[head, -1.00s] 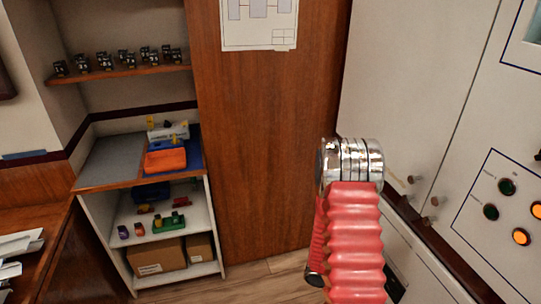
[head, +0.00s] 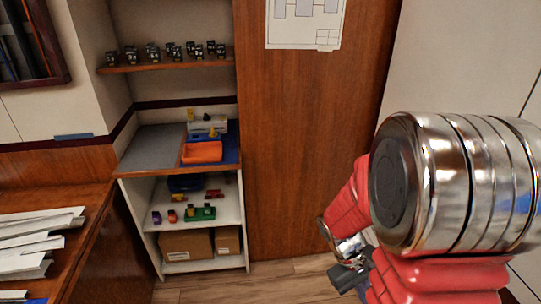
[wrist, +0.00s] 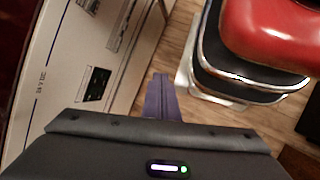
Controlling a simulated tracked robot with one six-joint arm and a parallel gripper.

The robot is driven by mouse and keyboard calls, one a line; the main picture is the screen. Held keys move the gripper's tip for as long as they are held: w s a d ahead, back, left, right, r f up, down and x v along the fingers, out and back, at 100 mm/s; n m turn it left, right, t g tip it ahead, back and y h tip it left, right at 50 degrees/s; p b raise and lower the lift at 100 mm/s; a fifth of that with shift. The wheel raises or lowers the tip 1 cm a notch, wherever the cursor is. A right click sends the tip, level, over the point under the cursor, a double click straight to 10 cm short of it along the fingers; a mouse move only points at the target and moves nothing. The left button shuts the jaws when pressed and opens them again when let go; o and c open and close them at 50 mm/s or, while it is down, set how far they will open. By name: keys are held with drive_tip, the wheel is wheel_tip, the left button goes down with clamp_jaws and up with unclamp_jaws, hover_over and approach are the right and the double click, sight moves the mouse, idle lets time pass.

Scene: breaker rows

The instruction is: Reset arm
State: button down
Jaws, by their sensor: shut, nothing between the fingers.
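My gripper (head: 350,275) shows low in the head view, dark and small, hanging below my red and chrome arm. In the wrist view its purple-grey fingers (wrist: 161,98) are together, with nothing between them. They point over a strip of wooden floor, beside a pale panel. My arm is bent, and its large chrome joint fills the right of the head view, hiding much of the cabinet behind it.
A pale panel with dark switches (wrist: 95,83) lies left in the wrist view. In the head view, a shelf unit (head: 240,213) holds an orange tray (head: 203,152) and cardboard boxes (head: 186,244). Some wooden floor (head: 290,280) is clear.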

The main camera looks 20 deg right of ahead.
drive_tip(key=w+a+r+t+y, duration=0.1)
drive_tip(key=a+r+t+y, duration=0.1)
drive_tip(key=a+r+t, duration=0.3)
drive_tip(key=w+a+r+m+t+y, duration=0.1)
drive_tip(key=a+r+t, duration=0.4)
drive_tip(key=a+r, duration=0.9)
wheel_tip(320, 180, up, 3)
drive_tip(key=shift+w+r+y, duration=0.1)
drive_tip(key=shift+w+y, duration=0.15)
drive_tip(key=shift+y, duration=0.15)
